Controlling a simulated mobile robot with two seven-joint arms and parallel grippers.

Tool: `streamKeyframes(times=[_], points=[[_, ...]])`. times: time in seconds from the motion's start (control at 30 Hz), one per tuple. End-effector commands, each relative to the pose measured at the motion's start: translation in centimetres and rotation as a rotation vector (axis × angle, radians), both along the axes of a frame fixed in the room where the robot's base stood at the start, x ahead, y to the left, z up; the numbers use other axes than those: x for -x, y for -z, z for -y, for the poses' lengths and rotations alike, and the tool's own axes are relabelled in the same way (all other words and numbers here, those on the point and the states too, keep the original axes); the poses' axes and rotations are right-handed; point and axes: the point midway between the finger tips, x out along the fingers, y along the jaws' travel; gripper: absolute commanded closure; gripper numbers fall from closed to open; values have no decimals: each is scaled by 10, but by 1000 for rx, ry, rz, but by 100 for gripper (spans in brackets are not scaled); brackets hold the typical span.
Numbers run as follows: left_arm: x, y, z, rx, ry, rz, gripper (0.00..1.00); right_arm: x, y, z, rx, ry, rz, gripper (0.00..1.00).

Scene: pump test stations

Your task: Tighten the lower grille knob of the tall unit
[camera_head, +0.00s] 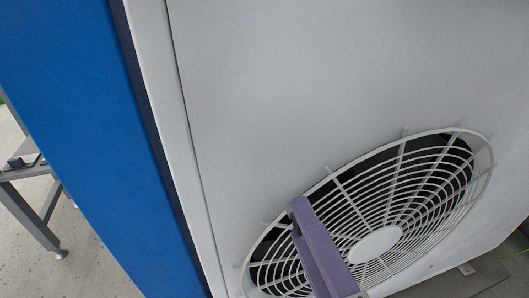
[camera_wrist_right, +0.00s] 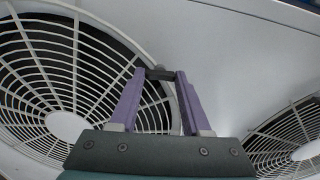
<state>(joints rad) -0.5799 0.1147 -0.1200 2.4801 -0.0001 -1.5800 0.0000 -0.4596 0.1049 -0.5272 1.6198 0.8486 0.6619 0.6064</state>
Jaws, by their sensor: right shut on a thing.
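The tall unit (camera_head: 300,90) is a pale grey cabinet with a round white fan grille (camera_head: 376,244) low in the head view. My right gripper (camera_head: 298,210), with purple fingers, reaches up in front of the grille's left part. In the right wrist view the gripper (camera_wrist_right: 160,75) is shut on a small dark knob (camera_wrist_right: 159,73) at the rim of the large grille (camera_wrist_right: 65,125). The fingertips sit on either side of the knob. The knob cannot be made out in the head view. My left gripper is not in view.
A second grille (camera_wrist_right: 298,150) shows at the lower right of the right wrist view. A blue panel (camera_head: 90,120) stands along the left of the unit in the head view. A grey metal frame (camera_head: 35,205) stands on the floor at far left.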

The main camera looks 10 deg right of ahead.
Motion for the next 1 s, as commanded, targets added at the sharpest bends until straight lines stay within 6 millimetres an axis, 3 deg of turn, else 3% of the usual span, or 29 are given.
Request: streamKeyframes(times=[0.27, 0.3, 0.53, 0.83, 1.0], points=[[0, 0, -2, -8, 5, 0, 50, 0, -1, 0, 0, 1, 1, 100], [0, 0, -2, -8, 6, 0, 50, 0, -1, 0, 0, 1, 1, 49], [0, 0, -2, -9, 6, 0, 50, 0, 0, 0, 1, 0, 1, 23], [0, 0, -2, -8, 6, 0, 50, 3, 0, 0, 2, 0, -1, 22], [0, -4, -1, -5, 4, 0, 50, 28, 0, 1, 3, -3, -5, 22]])
